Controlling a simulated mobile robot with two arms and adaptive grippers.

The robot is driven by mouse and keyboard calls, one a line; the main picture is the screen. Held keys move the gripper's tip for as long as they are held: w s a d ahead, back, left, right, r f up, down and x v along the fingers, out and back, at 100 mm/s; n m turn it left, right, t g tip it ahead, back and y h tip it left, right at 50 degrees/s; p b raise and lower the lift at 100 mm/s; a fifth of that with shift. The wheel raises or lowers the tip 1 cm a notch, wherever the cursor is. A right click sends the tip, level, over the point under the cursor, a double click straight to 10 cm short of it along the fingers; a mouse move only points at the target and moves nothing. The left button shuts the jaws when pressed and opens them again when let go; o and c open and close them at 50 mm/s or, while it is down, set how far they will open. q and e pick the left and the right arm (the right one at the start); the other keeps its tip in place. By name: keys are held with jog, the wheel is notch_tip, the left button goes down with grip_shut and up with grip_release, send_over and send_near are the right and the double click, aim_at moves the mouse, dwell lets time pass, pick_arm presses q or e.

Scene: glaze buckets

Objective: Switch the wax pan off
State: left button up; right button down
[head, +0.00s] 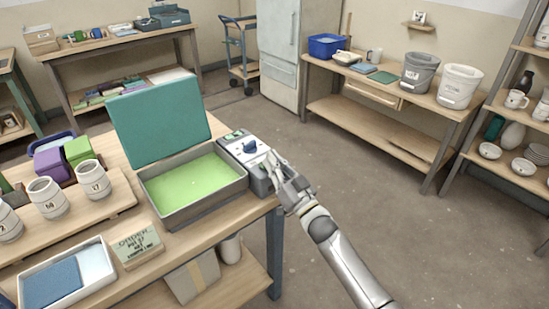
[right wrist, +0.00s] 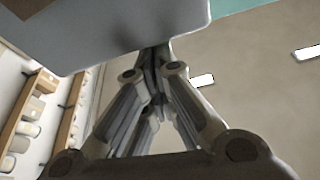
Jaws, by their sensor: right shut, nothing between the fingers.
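The wax pan (head: 192,183) is a grey rectangular pan with light green wax, standing on the wooden table. Its teal lid (head: 158,122) stands open behind it. A control box (head: 238,146) adjoins the pan's right side, with a blue knob and a small green spot on top. My right gripper (head: 270,160) is shut and empty at the right part of the control box; I cannot tell if it touches. In the right wrist view the closed fingers (right wrist: 155,62) meet just under a pale grey surface. My left gripper is not in view.
Several numbered white jars (head: 47,198) stand on a board at the left. A small sign (head: 138,245) and a white tray (head: 95,262) with a blue block lie in front. Open floor (head: 400,220) lies to the right. Buckets stand on the far bench (head: 395,95).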

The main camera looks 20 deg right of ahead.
jog(key=shift+s+a+f+n+y+b, duration=0.1)
jog(key=shift+f+n+y+b, duration=0.2)
jog(key=shift+f+n+b, duration=0.35)
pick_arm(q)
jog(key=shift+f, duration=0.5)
pick_arm(e)
jog(key=shift+a+r+n, duration=0.1)
jog(key=shift+r+n, duration=0.05)
jog(key=shift+n, duration=0.2)
jog(key=r+p, duration=0.4)
jog(key=r, duration=0.1)
jog(key=shift+a+r+p, duration=0.1)
jog(key=shift+a+p, duration=0.2)
pick_arm(q)
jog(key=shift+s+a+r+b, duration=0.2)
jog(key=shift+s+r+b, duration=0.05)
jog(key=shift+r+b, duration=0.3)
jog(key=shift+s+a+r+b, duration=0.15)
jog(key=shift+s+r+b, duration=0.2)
jog(key=shift+b, duration=0.3)
pick_arm(e)
jog(key=v, duration=1)
jog(key=shift+d+f, duration=0.25)
jog(key=shift+d, duration=0.1)
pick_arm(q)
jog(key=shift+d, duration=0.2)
